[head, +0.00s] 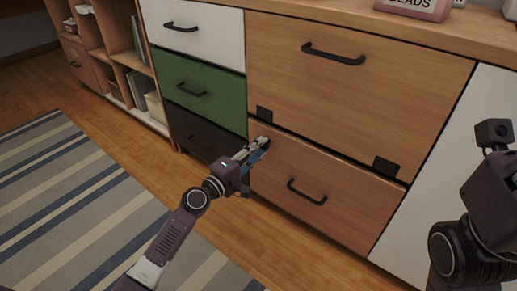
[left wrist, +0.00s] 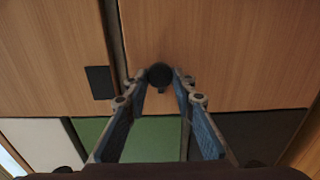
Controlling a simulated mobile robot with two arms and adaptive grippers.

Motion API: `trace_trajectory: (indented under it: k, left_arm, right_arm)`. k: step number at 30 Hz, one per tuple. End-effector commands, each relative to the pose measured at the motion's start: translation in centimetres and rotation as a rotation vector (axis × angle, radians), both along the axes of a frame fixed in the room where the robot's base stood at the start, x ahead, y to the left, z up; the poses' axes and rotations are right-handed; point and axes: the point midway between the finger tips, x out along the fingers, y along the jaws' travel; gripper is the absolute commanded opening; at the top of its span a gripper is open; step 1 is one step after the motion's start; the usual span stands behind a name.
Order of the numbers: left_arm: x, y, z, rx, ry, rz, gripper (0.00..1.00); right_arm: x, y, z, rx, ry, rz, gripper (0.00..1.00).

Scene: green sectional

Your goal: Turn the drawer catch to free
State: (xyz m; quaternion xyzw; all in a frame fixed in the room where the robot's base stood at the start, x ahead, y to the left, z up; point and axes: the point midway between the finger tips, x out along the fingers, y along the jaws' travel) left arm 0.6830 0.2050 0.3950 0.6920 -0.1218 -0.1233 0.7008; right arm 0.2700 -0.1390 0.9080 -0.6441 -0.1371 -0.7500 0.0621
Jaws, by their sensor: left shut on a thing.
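The drawer catch is a dark round knob (left wrist: 160,76) on the wooden front, beside the dark seam between two panels. My left gripper (head: 262,147) reaches the cabinet at the upper left corner of the lower wooden drawer (head: 335,205). In the left wrist view its blue-padded fingers (left wrist: 160,84) are shut on the knob, one tip on each side. In the head view the fingers largely hide the knob, and I cannot tell which way it is turned. The lower drawer looks closed. My right arm shows at the right edge; its fingers are out of frame.
A large wooden front (head: 360,80) with a black handle is above the drawer. Black plates (head: 264,115) sit along its lower edge. White, green (head: 205,92) and dark drawers are to the left. A striped rug (head: 70,195) covers the floor; bare floor lies before the cabinet.

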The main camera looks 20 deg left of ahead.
Motion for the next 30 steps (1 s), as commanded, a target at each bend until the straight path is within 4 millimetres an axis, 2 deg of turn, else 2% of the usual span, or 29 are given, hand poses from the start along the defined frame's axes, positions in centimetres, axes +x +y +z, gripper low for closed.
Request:
trace_trajectory:
  k: [10, 11, 15, 25, 30]
  left_arm:
    - [0.0, 0.1, 0.0, -0.005, 0.002, 0.002, 0.0]
    - [0.0, 0.1, 0.0, -0.005, 0.002, 0.002, 0.26]
    - [0.0, 0.1, 0.0, -0.003, 0.002, 0.001, 0.41]
    - [-0.2, 0.1, -0.1, -0.002, 0.002, 0.001, 0.41]
    - [-1.9, 0.8, -0.2, -0.001, 0.004, 0.001, 0.41]
  right_arm:
    - [-0.1, 0.0, 0.0, 0.001, -0.002, 0.0, 0.4]
    - [-0.2, 0.0, 0.0, 0.001, -0.002, 0.0, 0.4]
    - [-0.3, -0.1, 0.0, 0.001, -0.004, 0.001, 0.4]
    - [0.0, -0.1, -0.1, 0.0, 0.004, -0.001, 0.4]
    - [-0.1, -0.1, 0.0, 0.001, 0.001, 0.0, 0.4]
